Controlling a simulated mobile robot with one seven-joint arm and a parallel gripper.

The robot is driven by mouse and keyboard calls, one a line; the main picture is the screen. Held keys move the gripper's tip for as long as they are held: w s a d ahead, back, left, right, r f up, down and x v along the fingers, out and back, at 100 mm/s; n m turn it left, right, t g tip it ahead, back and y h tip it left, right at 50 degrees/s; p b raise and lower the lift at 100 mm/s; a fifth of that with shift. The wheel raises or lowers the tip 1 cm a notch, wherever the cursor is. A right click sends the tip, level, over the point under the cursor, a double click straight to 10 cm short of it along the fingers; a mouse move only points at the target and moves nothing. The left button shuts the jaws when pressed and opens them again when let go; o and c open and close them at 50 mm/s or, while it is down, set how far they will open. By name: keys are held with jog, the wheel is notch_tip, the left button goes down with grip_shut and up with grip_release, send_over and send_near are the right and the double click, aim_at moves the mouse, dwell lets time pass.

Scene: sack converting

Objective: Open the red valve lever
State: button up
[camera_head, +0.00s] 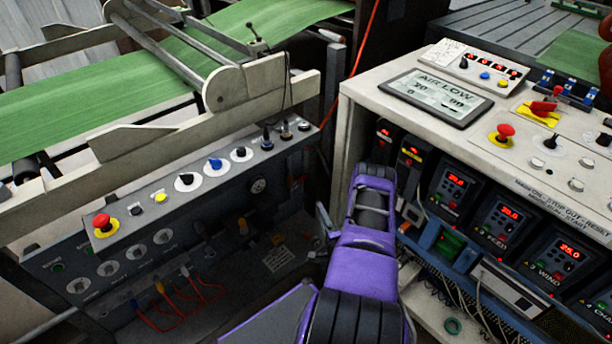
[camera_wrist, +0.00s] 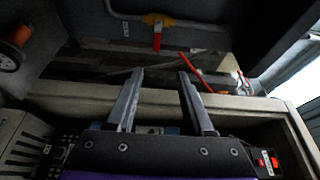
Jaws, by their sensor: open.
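The red valve lever (camera_wrist: 157,39) shows in the wrist view at the top middle. It hangs down from a yellow valve body (camera_wrist: 158,20) on a pale pipe (camera_wrist: 195,24). My gripper (camera_wrist: 160,73) is open and empty, its two grey fingers pointing toward the lever. The lever lies beyond the fingertips, roughly in line with the gap between them, and does not touch them. In the head view my purple arm reaches down between the two machines, and I cannot make out the fingers or the lever there.
A pale ledge (camera_wrist: 245,103) runs under the fingers in the wrist view. A red cord (camera_wrist: 193,66) slants beside the right finger. In the head view, a control cabinet (camera_head: 362,96) stands close to the right of my arm and a switch panel (camera_head: 135,226) stands to the left.

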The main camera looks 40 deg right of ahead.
jog(key=b, duration=0.3)
send_near(304, 178)
jog(key=x, duration=0.8)
jog(key=shift+a, duration=0.15)
grip_shut()
dwell(1.0)
